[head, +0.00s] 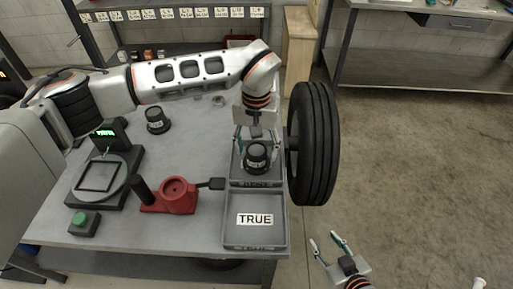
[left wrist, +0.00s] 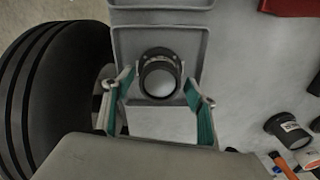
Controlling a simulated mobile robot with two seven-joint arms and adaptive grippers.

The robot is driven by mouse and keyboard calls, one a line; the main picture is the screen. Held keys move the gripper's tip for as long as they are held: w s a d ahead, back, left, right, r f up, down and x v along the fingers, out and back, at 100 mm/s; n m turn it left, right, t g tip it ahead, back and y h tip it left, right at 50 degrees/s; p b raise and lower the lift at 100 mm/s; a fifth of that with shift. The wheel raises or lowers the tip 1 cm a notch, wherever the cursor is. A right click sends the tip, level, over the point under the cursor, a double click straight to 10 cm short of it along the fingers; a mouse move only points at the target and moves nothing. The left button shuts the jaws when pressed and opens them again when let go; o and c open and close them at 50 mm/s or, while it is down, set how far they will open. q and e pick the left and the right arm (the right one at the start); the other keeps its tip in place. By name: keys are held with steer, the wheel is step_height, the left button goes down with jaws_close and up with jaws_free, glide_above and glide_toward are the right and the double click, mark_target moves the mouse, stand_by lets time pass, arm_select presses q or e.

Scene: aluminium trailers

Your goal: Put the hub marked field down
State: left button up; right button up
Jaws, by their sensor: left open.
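A dark hub (head: 257,157) with a pale band stands upright in the rear grey tray (head: 236,172) at the table's right edge; its marking is too small to read. In the left wrist view the hub (left wrist: 160,73) shows end-on inside the tray (left wrist: 194,45). My left gripper (head: 254,146) is open, its fingers on either side of the hub and apart from it; they also show in the left wrist view (left wrist: 157,92). A second dark hub (head: 157,121) stands further back on the table. My right gripper (head: 324,237) is open and empty over the floor.
A front tray (head: 283,239) labelled TRUE is empty. A red fixture (head: 178,196), a round device (head: 97,181) with a green display and a green button box (head: 83,222) stand left of the trays. A large black tyre (head: 315,143) stands right beside the table.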

mark_target(256, 150)
arm_select(q)
step_height(256, 150, up, 12)
steer(key=b, duration=0.1)
stand_by(0.4)
steer(key=shift+r, duration=0.1)
